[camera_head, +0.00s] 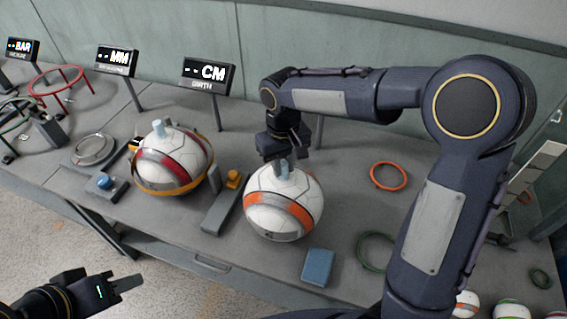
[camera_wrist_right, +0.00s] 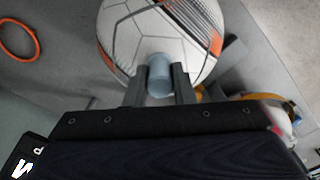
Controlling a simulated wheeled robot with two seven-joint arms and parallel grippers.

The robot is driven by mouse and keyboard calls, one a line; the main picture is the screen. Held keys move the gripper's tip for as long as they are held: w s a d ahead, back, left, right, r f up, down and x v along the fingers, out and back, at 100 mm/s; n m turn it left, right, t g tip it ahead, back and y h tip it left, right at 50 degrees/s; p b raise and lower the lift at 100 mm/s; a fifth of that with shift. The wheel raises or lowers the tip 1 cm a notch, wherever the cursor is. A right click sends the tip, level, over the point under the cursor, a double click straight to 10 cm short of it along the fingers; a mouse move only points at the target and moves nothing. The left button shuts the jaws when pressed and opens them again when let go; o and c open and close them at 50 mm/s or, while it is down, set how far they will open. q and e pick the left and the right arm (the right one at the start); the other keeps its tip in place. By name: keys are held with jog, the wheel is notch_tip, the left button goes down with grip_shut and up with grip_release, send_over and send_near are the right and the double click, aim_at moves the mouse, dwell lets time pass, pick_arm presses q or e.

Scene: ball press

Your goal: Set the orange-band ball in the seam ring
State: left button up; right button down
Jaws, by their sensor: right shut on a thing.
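The orange-band ball (camera_head: 284,208) is white with an orange stripe and a grey-blue peg on top. It is upright at the middle of the bench; I cannot tell whether it touches the top. My right gripper (camera_head: 283,165) comes from above and is shut on that peg, which shows between its fingers in the right wrist view (camera_wrist_right: 160,75). A red ring on legs (camera_head: 57,80) and a round metal ring dish (camera_head: 93,149) stand at the left; I cannot tell which is the seam ring. My left gripper (camera_head: 112,287) is low at the left, in front of the bench; its opening is unclear.
A red-band ball (camera_head: 173,158) sits in a yellow-orange ring, left of the held ball. A grey bar device (camera_head: 221,211) lies between them. A blue block (camera_head: 318,266), orange ring (camera_head: 388,176) and green ring (camera_head: 375,250) lie at the right. Display posts line the back.

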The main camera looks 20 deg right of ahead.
jog(key=shift+f, duration=0.15)
jog(key=c, duration=1.7)
grip_release()
jog(key=shift+f, duration=0.15)
jog(key=o, duration=0.5)
jog(key=shift+c, duration=0.2)
notch_tip(320, 180, up, 12)
jog(key=s+d+m+t+y, duration=0.25)
jog(key=s+d, duration=0.55)
jog(key=s, duration=0.6)
jog(key=s+f+m+t+y, duration=0.1)
jog(key=s+f+t, duration=0.2)
jog(key=s+f, duration=0.3)
jog(key=shift+s+a+f, duration=0.25)
jog(key=shift+s+f, duration=0.05)
jog(key=shift+s, duration=0.75)
